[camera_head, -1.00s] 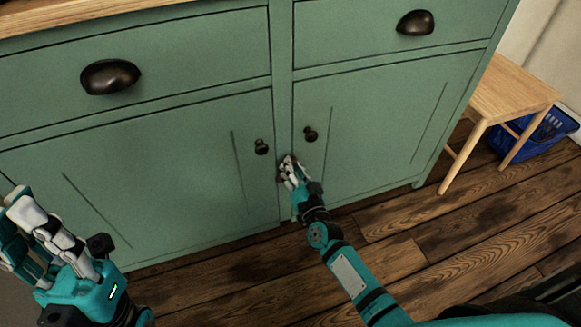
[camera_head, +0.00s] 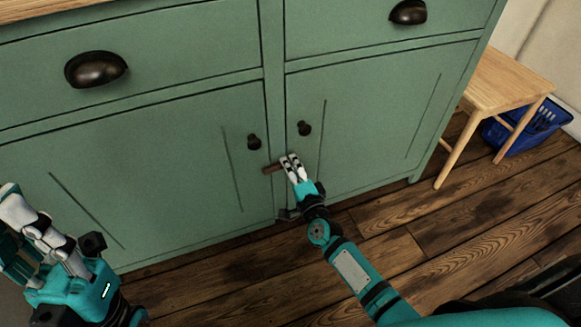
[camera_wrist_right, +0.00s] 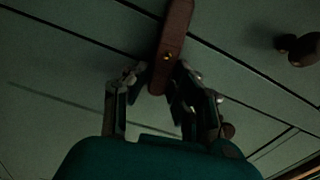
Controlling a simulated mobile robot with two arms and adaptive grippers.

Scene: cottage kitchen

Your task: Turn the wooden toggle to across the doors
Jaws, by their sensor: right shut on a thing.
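The wooden toggle (camera_head: 272,169) is a small brown bar at the middle of the green cabinet, below the two door knobs. It lies nearly level, its bare end pointing left over the left door. My right gripper (camera_head: 291,160) is shut on its right part and hides that end. In the right wrist view the toggle (camera_wrist_right: 174,40) has a brass-coloured screw, and its near end sits between the fingers of my right gripper (camera_wrist_right: 158,88). My left gripper (camera_head: 22,232) hangs at the left edge, away from the doors; its finger gap is unclear.
The left door knob (camera_head: 254,142) and right door knob (camera_head: 304,128) stick out just above the toggle. Cup-shaped drawer pulls (camera_head: 96,69) are higher up. A wooden stool (camera_head: 505,85) and a blue basket (camera_head: 527,130) stand at the right. The plank floor in front is open.

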